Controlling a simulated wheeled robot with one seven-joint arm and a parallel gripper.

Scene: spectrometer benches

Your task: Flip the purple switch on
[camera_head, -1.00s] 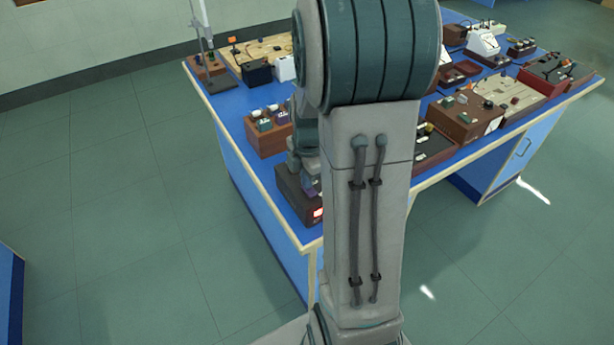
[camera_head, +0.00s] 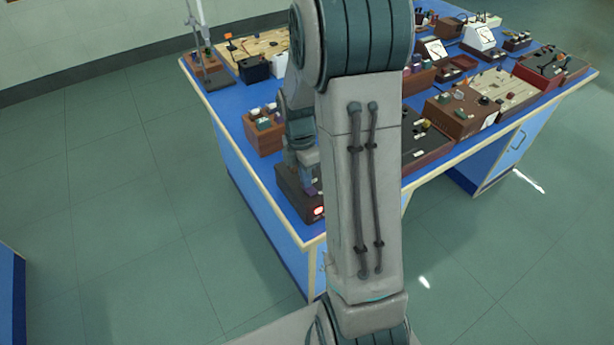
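A dark brown box (camera_head: 291,196) stands at the near left corner of the blue bench, partly hidden behind my arm. A small purple part (camera_head: 312,190), which may be the purple switch, shows on top of the box beside my arm. Its position, on or off, is too small and covered to tell. My gripper (camera_head: 307,177) points down just over this box, at or very near the purple part. Its fingers are mostly hidden, so I cannot tell whether they are open, shut or touching it.
The blue bench (camera_head: 232,130) has a pale edge. A wooden box (camera_head: 262,138) with several small parts stands just behind the dark box. A stand with a rod (camera_head: 207,70) is at the far left corner. Several instrument boxes fill the right side.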

